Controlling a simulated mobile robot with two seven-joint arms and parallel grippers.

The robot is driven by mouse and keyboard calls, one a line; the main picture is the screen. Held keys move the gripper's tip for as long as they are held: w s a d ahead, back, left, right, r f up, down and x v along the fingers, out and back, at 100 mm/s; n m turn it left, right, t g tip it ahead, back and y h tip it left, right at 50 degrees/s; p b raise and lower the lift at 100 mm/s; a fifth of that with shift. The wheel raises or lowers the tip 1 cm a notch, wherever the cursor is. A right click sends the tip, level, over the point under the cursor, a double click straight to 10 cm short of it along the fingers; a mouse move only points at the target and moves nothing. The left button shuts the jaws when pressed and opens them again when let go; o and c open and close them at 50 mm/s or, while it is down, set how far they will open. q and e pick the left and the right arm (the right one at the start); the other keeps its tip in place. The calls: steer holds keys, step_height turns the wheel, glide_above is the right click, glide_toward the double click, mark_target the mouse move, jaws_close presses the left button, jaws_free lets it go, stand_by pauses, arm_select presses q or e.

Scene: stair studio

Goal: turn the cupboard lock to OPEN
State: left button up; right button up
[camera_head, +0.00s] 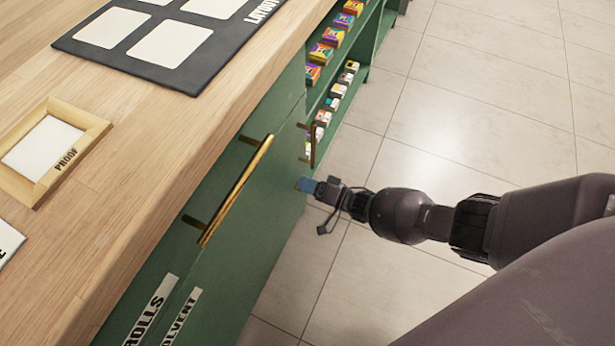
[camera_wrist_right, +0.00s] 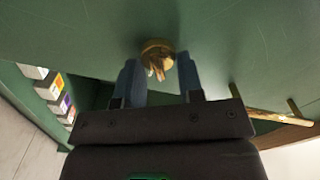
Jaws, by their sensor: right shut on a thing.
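The cupboard lock (camera_wrist_right: 157,56) is a round brass piece with a raised turning part on the green cupboard front (camera_wrist_right: 225,40), seen in the right wrist view. My right gripper (camera_wrist_right: 158,66) has its two blue fingers on either side of the lock's turning part and is shut on it. In the head view, my right gripper (camera_head: 308,185) is against the cupboard front (camera_head: 255,230), and the lock is hidden there. I cannot read any lock marking or tell which way it is turned. My left gripper is not in view.
A long brass handle (camera_head: 237,190) sticks out of the green front, and a shorter one (camera_head: 312,146) is near my right gripper. Open shelves with small colourful boxes (camera_head: 321,53) lie beyond. The wooden worktop (camera_head: 150,165) is above at left; tiled floor (camera_head: 440,120) is clear at right.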

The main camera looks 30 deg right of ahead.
steer(key=m, duration=0.5)
steer(key=shift+f+m, duration=0.25)
steer(key=shift+m, duration=0.05)
stand_by(0.5)
steer(key=o, duration=0.8)
arm_select(q)
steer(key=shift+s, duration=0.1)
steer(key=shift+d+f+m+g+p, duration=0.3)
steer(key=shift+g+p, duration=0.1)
steer(key=shift+p, duration=0.4)
arm_select(e)
steer(key=v, duration=1)
steer(key=shift+s+d, duration=0.25)
steer(key=shift+s, duration=0.05)
